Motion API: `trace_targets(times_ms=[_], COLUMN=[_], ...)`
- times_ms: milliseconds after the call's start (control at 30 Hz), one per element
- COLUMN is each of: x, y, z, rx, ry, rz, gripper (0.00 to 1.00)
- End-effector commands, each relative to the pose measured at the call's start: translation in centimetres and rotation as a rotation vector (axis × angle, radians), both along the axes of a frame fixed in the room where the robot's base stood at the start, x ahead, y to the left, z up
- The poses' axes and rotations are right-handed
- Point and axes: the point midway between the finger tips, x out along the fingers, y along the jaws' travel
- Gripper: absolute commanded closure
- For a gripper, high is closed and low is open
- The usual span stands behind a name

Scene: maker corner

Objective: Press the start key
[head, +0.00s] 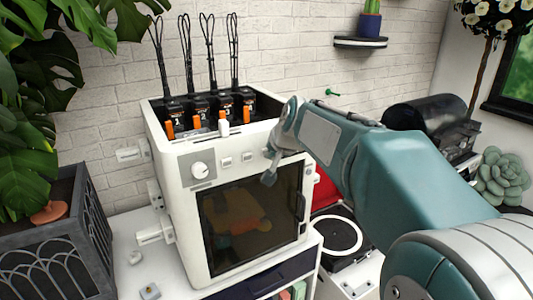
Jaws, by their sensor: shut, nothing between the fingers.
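A white boxy machine (172,205) stands on a white cabinet. Its upper front panel has a round dial (200,169) at the left and two small pale keys, a left key (227,162) and a right key (247,157). I cannot read any label, so I cannot tell which is the start key. My gripper (268,178) is shut and empty, pointing down in front of the machine's upper front, right of the two visible keys. It hides part of the panel there. I cannot tell whether it touches the machine.
Below the panel is a dark glass door (250,220) with a handle at its right. Several numbered cartridges with upright black cables fill the machine's top. A turntable (338,237) stands to the right, a dark planter (75,250) to the left. Small loose parts lie on the cabinet at front left.

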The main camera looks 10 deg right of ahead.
Motion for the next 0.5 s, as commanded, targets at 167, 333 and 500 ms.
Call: trace_targets(times_ms=[167, 333, 500], x=[-0.3, -1.2, -1.5], y=[-0.1, -0.4, -0.5], z=[0.1, 0.0, 0.0], rx=[0.001, 0.0, 0.0], ry=[-0.001, -0.001, -0.001], rz=[-0.001, 0.0, 0.0], gripper=[1.0, 1.0, 1.0])
